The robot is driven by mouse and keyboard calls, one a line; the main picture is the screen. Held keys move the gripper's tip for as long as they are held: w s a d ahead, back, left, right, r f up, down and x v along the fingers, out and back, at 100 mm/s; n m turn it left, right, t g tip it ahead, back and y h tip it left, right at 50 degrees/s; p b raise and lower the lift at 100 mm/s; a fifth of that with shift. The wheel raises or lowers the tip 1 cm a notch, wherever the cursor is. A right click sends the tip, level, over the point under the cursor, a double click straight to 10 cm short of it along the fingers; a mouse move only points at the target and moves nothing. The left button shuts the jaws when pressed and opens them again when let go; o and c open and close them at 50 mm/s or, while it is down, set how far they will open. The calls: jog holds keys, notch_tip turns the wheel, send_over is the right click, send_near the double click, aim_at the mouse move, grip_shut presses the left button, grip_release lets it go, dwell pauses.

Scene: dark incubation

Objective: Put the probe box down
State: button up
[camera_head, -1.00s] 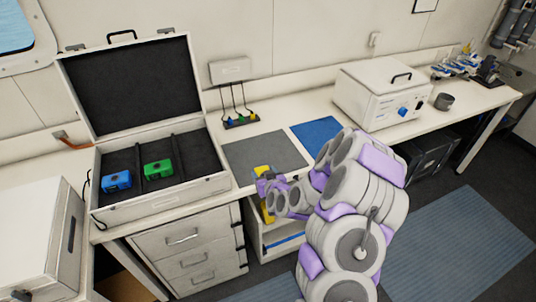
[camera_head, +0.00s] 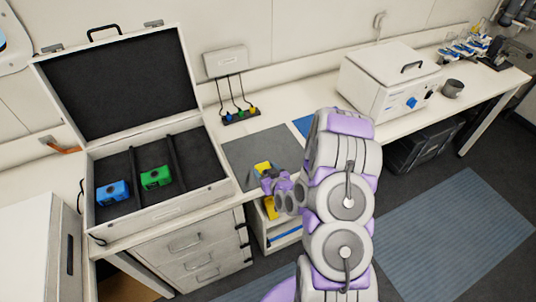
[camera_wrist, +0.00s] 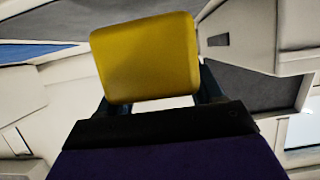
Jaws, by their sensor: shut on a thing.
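A yellow probe box (camera_head: 263,168) is in my gripper (camera_head: 266,180), over the front part of the grey mat (camera_head: 240,152) on the bench. In the wrist view the yellow box (camera_wrist: 147,58) fills the top middle, between the two dark fingers of my gripper (camera_wrist: 152,98). The gripper is shut on it. I cannot tell whether the box touches the mat. A blue box (camera_head: 112,193) and a green box (camera_head: 156,177) sit in the left and middle compartments of the open case (camera_head: 180,212). The case's right compartment is empty.
A cable rack (camera_head: 240,115) stands behind the mat. A blue mat (camera_head: 302,125) and a white lidded machine (camera_head: 385,85) are to the right. Another yellow object (camera_head: 270,207) is on the shelf below the bench edge. Drawers (camera_head: 192,250) are under the case.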

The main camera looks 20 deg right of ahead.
aim_at(263, 166)
jog(key=shift+w+f+b, duration=0.2)
jog(key=shift+w+b, duration=0.1)
jog(key=shift+b, duration=0.25)
jog(key=w+b, duration=0.1)
jog(key=b, duration=0.2)
jog(key=shift+w+a, duration=0.15)
jog(key=shift+a, duration=0.25)
jog(key=shift+w+d+b, duration=0.15)
jog(key=shift+w+b, duration=0.35)
jog(key=shift+b, duration=0.7)
jog(key=shift+w+d+b, duration=0.15)
jog(key=shift+d+b, duration=0.15)
jog(key=shift+b, duration=0.15)
jog(key=w+d, duration=0.1)
jog(key=w, duration=0.2)
jog(key=w+d, duration=0.2)
jog(key=w, duration=0.1)
jog(key=w+d, duration=0.2)
jog(key=w, duration=0.1)
jog(key=shift+w+f, duration=0.2)
jog(key=shift+f, duration=0.05)
jog(key=shift+w+d+f+b, duration=0.1)
jog(key=shift+d+f+b, duration=0.1)
jog(key=shift+f+b, duration=0.15)
notch_tip(263, 166, down, 3)
jog(key=shift+d+f+b, duration=0.15)
jog(key=shift+b, duration=0.15)
jog(key=shift+a, duration=0.2)
